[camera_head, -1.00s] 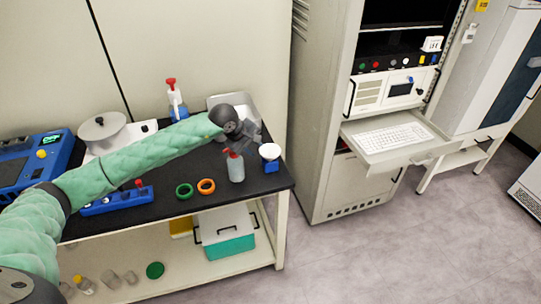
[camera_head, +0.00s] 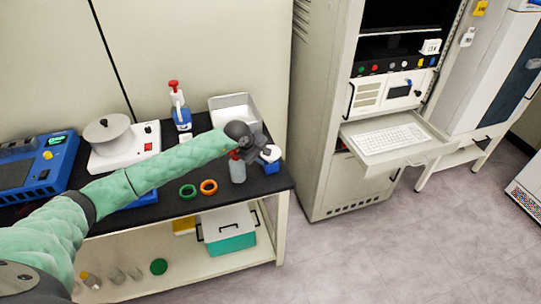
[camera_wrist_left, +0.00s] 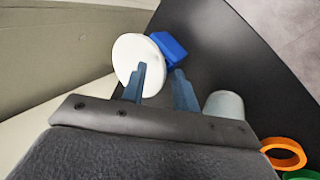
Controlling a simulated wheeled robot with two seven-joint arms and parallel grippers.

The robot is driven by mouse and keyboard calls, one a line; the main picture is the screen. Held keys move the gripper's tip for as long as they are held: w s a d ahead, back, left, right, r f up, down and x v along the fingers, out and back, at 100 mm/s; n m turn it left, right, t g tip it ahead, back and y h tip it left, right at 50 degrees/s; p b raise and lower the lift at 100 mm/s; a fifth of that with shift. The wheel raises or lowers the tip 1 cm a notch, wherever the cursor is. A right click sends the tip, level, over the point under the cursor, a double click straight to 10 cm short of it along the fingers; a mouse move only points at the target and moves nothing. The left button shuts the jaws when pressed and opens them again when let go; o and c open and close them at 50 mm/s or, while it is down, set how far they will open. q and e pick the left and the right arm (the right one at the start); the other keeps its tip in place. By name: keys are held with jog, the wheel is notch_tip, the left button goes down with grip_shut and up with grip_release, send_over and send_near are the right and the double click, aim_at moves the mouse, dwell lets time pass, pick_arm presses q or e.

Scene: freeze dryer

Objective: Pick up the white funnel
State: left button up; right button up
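The white funnel (camera_head: 271,152) is at the right end of the black bench top, with a blue block (camera_head: 272,168) beneath it. In the left wrist view the funnel (camera_wrist_left: 130,52) shows as a white disc beside the blue block (camera_wrist_left: 170,46). My left gripper (camera_wrist_left: 160,70) is open, its two blue-grey fingers apart. The left finger overlaps the funnel's edge in that view; I cannot tell whether it touches. In the head view the left gripper (camera_head: 262,147) is close to the funnel and partly hides it. My right gripper is not in view.
A green ring (camera_head: 188,191) and an orange ring (camera_head: 209,187) lie nearby. The bench's right edge is close.

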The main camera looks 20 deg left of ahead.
pick_arm(q)
jog(key=shift+f, duration=0.15)
jog(key=shift+c, duration=0.4)
grip_shut()
